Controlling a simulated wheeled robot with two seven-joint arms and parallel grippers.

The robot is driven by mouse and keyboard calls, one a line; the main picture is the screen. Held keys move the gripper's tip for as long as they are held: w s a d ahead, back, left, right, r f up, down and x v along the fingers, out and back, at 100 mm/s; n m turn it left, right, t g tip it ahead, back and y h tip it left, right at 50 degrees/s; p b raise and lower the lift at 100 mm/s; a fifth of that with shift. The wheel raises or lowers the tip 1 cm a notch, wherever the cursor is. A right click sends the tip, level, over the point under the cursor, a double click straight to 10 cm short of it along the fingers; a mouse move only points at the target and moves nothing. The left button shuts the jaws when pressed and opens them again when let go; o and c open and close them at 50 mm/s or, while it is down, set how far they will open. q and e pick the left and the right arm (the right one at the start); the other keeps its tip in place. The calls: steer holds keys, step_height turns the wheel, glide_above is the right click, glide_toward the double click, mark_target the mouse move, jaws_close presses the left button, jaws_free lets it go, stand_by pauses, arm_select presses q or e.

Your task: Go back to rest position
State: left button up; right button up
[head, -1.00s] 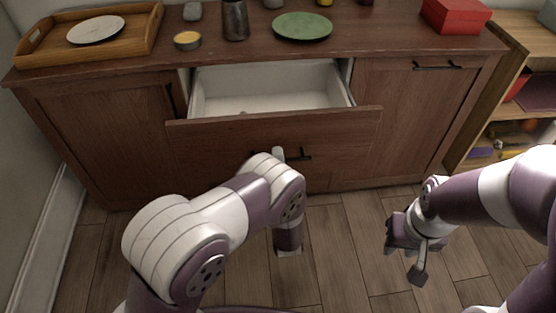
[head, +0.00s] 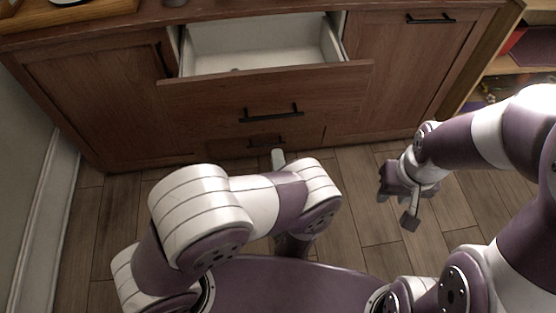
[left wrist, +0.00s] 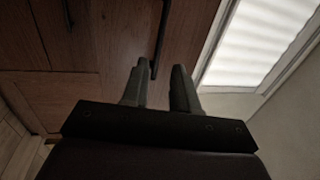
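My left arm (head: 265,200) is bent in the lower middle of the head view, and its gripper is largely hidden there behind its own links. In the left wrist view my left gripper (left wrist: 159,82) has its two fingers apart with nothing held between them. A dark vertical handle (left wrist: 160,38) on brown wood shows beyond the fingertips; how far off it is I cannot tell. My right gripper (head: 398,205) hangs over the floor at the right of the head view, its fingers apart and empty.
The brown cabinet (head: 100,95) stands ahead with its top middle drawer (head: 265,92) pulled open. A wooden shelf unit (head: 500,66) is at the right. A bare wall (head: 22,180) is at the left. Wood floor (head: 350,215) between my arms is clear.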

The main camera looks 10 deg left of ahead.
stand_by(0.4)
arm_select(q)
steer(key=s+d+f+n+g+h, duration=0.2)
steer(key=d+f+n+g+h, duration=0.15)
steer(key=f+g, duration=0.3)
steer(key=s+d+f+n+g+h, duration=0.2)
steer(key=s+f+n+g, duration=0.15)
steer(key=f+g, duration=0.3)
steer(key=s+a+r+n+g, duration=0.2)
steer(key=a+r+n+g, duration=0.15)
steer(key=a+r, duration=0.6)
steer(key=s+a+r+n+g, duration=0.2)
steer(key=a+r+n, duration=0.2)
steer(key=a+r, duration=0.55)
step_height(320, 180, up, 29)
steer(key=d+p, duration=0.1)
steer(key=p, duration=2.5)
steer(key=shift+d, duration=0.2)
